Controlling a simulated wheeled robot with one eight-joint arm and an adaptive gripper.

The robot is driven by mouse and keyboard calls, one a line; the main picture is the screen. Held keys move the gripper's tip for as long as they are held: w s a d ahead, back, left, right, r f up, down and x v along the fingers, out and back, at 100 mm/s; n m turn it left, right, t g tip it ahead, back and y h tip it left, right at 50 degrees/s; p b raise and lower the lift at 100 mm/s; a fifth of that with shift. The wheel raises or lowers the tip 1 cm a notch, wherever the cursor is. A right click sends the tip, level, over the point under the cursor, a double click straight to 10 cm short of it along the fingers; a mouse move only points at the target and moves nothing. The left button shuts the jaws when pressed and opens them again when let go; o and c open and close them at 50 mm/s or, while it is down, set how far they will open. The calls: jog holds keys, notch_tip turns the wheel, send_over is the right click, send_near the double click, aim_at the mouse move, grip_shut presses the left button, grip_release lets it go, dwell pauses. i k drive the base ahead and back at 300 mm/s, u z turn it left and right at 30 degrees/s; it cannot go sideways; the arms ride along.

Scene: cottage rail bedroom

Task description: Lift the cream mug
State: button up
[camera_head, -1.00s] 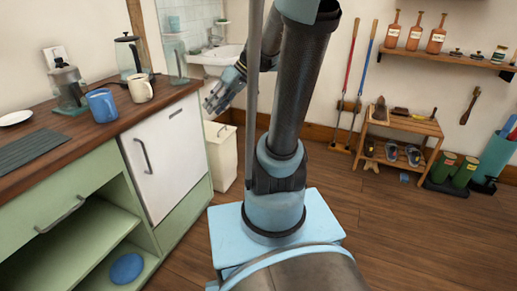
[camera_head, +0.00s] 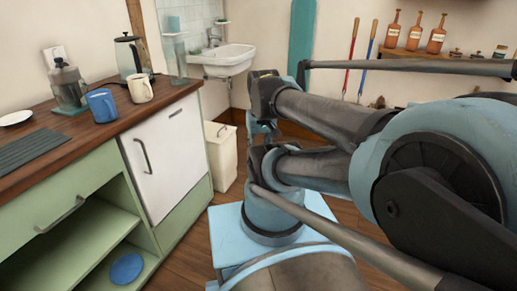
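The cream mug (camera_head: 140,89) stands upright on the brown worktop (camera_head: 118,117) at the left, close to its right end. The blue mug (camera_head: 101,104) stands to its left and nearer to me. My arm fills the middle and right of the view, folded well to the right of the mugs. I cannot make out the fingers of my gripper; they seem hidden behind my arm links. Nothing of mine touches the cream mug.
A tall glass-like container (camera_head: 176,60) is at the worktop's back right. A white basin (camera_head: 224,60) and a cream bin (camera_head: 221,156) lie beyond.

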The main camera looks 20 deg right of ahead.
aim_at(139, 85)
jog(key=z, duration=0.5)
jog(key=k, duration=0.95)
jog(key=u, duration=0.5)
